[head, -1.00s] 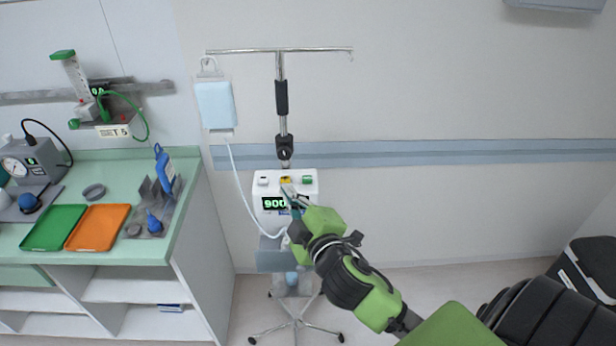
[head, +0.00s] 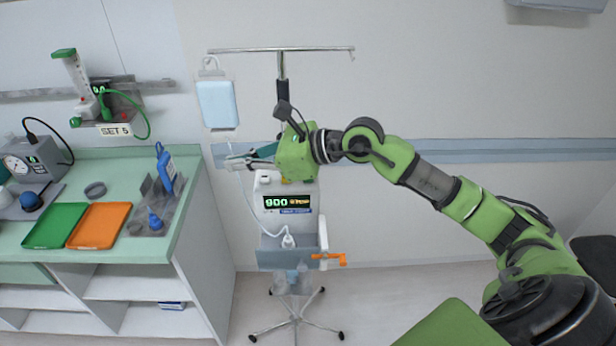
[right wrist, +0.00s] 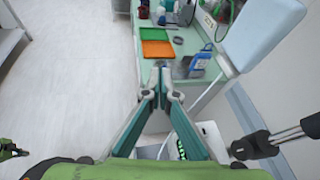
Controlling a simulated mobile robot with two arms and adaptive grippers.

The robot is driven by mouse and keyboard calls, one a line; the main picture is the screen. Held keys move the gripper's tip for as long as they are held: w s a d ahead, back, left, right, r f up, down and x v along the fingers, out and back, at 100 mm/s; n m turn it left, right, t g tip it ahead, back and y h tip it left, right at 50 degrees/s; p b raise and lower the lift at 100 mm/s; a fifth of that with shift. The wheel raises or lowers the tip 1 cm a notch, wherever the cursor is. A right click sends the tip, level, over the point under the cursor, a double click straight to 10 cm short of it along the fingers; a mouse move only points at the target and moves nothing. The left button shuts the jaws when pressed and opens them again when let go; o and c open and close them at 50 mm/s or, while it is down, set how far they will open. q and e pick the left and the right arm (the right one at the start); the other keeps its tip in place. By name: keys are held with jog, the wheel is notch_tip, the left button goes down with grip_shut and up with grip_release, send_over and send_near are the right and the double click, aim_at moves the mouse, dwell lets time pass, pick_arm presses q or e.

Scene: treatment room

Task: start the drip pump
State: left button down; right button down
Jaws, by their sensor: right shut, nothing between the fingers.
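The drip pump (head: 290,222) is a white box on a wheeled pole stand, with a lit display (head: 286,202) showing green and orange characters. A pale button (head: 265,179) shows at its top left; my right gripper's green body hides most of the other top buttons. My right gripper (head: 230,163) is shut and empty, above the pump's top left, its fingers pointing left near the tube below the drip bag (head: 217,104). In the right wrist view its fingertips (right wrist: 161,66) meet, and the pump (right wrist: 212,135) is partly behind them. My left gripper is not in the head view.
An orange lever (head: 328,257) sticks out at the pump's lower right. The tube hangs from the bag to the pump. A counter (head: 120,157) with green and orange trays stands at left.

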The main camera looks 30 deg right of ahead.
jog(key=w+d+f+n+g+h, duration=0.1)
jog(key=d+h, duration=0.7)
jog(key=d, duration=1)
jog(key=shift+w+d+f, duration=0.2)
jog(key=shift+w, duration=0.05)
jog(key=shift+f, duration=0.1)
notch_tip(320, 180, down, 8)
jog(key=b, duration=0.4)
jog(key=shift+r+b, duration=0.25)
jog(key=shift+b, duration=0.1)
jog(key=shift+f+b, duration=0.55)
jog(key=shift+f, duration=0.05)
jog(key=shift+f+b, duration=0.35)
jog(key=shift+b, duration=0.3)
